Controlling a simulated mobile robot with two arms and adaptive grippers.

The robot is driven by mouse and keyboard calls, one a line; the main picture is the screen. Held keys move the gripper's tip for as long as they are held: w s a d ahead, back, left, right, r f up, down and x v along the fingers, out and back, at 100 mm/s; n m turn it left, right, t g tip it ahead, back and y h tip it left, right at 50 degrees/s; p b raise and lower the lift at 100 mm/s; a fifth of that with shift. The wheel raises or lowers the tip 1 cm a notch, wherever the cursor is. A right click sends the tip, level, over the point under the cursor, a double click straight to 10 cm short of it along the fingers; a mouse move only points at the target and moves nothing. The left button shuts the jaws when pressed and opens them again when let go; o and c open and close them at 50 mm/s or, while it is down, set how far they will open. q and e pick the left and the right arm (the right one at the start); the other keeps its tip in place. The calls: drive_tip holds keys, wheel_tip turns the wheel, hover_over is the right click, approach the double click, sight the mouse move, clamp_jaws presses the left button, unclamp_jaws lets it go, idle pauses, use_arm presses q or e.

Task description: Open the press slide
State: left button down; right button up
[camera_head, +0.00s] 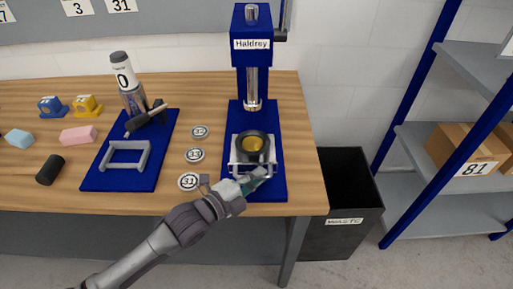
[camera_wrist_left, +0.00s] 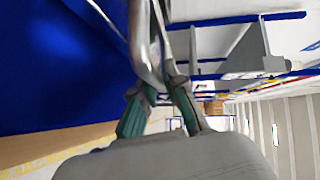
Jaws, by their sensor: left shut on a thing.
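The blue press (camera_head: 252,22) labelled "Haldrey" stands at the right of the bench, with a silver ram pointing down. On its blue base, the metal press slide (camera_head: 238,158) carries a dark round cup (camera_head: 244,140) with a gold inside. The cup sits a little in front of the ram. My left gripper (camera_head: 257,177) is at the front of the slide, shut on its handle. The metal handle bar (camera_wrist_left: 146,50) runs between the green-padded fingers of my left gripper (camera_wrist_left: 160,92) in the left wrist view. My right gripper is not in view.
Several round weights (camera_head: 195,155) lie left of the press. Coloured blocks lie further left. A black waste bin (camera_head: 345,185) and a shelf (camera_head: 440,205) with boxes stand right of the bench.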

use_arm(q)
drive_tip(key=s+p, duration=0.1)
drive_tip(key=s, duration=0.4)
drive_tip(key=shift+s, duration=0.35)
drive_tip(key=c, duration=1.2)
unclamp_jaws()
drive_tip(key=shift+w, duration=0.1)
drive_tip(key=shift+a, duration=0.1)
drive_tip(key=v, duration=1.2)
